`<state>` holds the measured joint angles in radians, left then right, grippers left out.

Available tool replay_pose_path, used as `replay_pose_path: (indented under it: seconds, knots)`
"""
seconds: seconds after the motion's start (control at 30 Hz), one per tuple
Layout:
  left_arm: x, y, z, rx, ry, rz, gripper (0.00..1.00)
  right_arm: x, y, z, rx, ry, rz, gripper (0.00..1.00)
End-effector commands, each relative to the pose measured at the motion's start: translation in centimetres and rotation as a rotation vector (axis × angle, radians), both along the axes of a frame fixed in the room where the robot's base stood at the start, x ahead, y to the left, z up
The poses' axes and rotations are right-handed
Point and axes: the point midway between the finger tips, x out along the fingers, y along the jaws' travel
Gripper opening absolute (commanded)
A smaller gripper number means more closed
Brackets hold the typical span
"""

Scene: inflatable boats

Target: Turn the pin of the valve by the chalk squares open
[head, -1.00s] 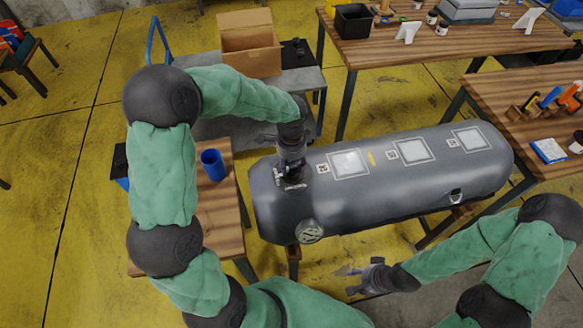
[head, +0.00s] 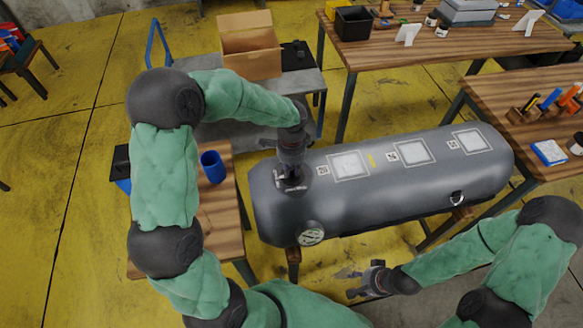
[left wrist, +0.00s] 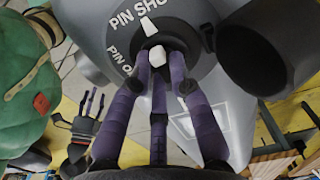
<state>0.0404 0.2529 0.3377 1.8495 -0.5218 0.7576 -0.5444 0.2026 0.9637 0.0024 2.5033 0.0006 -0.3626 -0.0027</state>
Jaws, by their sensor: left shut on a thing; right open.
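The valve is a dark round plate (left wrist: 190,38) on the grey tube (head: 400,185); lettering beginning "PIN SH" and "PIN O" shows on it in the left wrist view. A pale pin (left wrist: 158,57) stands at its middle, with a white mark (left wrist: 149,26) beside it. My left gripper (head: 290,178) is over the tube's left end, its purple fingers (left wrist: 159,68) closed around the pin. Three pale chalk squares, the nearest (head: 349,165), lie in a row right of the valve. My right gripper (head: 360,278) is open and empty in front of the tube.
A round gauge (head: 311,233) is on the tube's near left end, and a black ring handle (head: 457,197) on its near side. A blue cup (head: 212,166) stands on the wooden table at left. A cardboard box (head: 250,50) is on the cart behind.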

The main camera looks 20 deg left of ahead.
Motion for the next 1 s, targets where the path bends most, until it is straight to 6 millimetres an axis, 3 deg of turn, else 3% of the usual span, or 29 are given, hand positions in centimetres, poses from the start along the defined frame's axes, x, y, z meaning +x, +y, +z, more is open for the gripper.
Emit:
replay_pose_path:
  seconds: [0.27, 1.0]
  knots:
    - [0.0, -0.1, 0.0, 0.001, -0.001, 0.149, 0.00, 0.0, 0.0, -0.2, 0.000, 0.000, 0.000, 0.50]
    - [0.2, -0.5, 0.0, 0.000, -0.001, 0.842, 0.00, 0.0, 0.0, -1.2, 0.000, 0.000, 0.000, 0.50]
